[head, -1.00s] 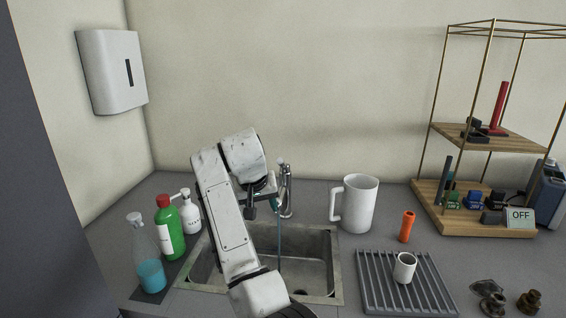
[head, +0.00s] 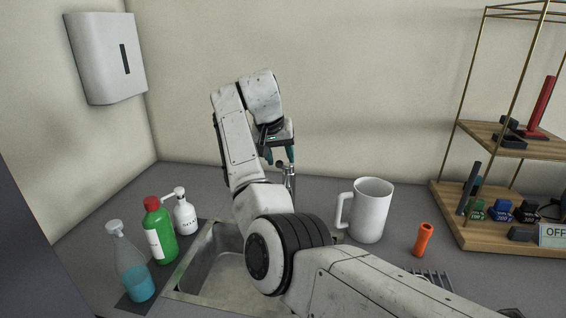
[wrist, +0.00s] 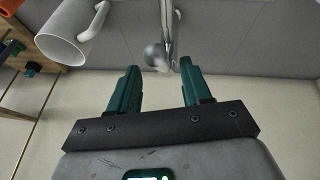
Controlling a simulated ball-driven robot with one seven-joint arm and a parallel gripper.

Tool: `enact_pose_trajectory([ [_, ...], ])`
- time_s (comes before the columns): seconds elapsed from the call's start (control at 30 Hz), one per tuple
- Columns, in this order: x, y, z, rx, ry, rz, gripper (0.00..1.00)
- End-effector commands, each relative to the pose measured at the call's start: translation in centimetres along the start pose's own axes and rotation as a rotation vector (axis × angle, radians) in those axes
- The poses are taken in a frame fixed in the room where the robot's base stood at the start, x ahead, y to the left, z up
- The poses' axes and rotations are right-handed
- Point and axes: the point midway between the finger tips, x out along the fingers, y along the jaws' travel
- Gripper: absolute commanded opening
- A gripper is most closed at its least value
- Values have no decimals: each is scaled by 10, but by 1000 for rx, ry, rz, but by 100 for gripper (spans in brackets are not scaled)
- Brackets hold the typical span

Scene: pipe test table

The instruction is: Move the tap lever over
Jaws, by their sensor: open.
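The chrome tap (head: 291,182) stands behind the sink (head: 205,268), largely hidden by my arm in the head view. In the wrist view the tap (wrist: 168,25) runs down from the top edge, with a rounded, blurred end just beyond the fingertips. I cannot tell the lever clearly from the body. My gripper (head: 279,155) is just above the tap in the head view. Its two green fingers are apart and empty in the wrist view (wrist: 158,70), with the tap's end ahead of the gap between them. Contact does not show.
A white mug (head: 371,210) and an orange tube (head: 423,240) stand right of the sink. A soap bottle (head: 185,216), a green bottle (head: 161,232) and a blue-filled flask (head: 138,275) stand left. A wooden rack (head: 470,225) stands at the right, the wall close behind.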

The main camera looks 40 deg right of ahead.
Motion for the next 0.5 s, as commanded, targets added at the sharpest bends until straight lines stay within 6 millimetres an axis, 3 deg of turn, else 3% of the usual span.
enact_pose_trajectory([
  [0.23,34,0,0,-1,-2,1,48],
  [0.5,44,0,0,0,1,0,48],
])
